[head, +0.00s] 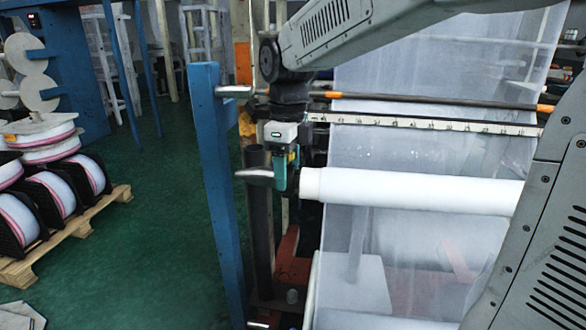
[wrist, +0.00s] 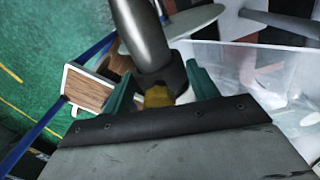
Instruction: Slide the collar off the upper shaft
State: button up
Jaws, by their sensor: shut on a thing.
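In the head view my gripper (head: 286,190) points down, with its teal fingers at the right end of a silver shaft (head: 254,176) beside the blue post. The wrist view shows a grey shaft (wrist: 142,32) coming down from the top to a dark collar (wrist: 174,78) around its end. The teal fingers (wrist: 162,90) stand on either side of the collar and are shut on it. A small ochre part (wrist: 158,97) shows between them. In the head view the fingers hide the collar. Another silver shaft stub (head: 234,91) sits higher on the blue post.
The blue post (head: 220,190) stands just left of my gripper. A white film roll (head: 420,190) lies close on its right, with a translucent film sheet (head: 420,130) behind. A graduated bar (head: 430,124) crosses above the roll. Spools (head: 60,190) on a pallet (head: 75,230) stand at left. Green floor is clear between.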

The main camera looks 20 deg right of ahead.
jog(key=w+a, duration=0.8)
jog(key=a, duration=0.4)
jog(key=shift+w+a, duration=0.2)
jog(key=shift+w, duration=0.05)
jog(key=shift+r, duration=0.1)
jog(key=s+a, duration=0.8)
jog(key=s, duration=0.1)
jog(key=shift+a, duration=0.2)
jog(key=shift+c, duration=0.8)
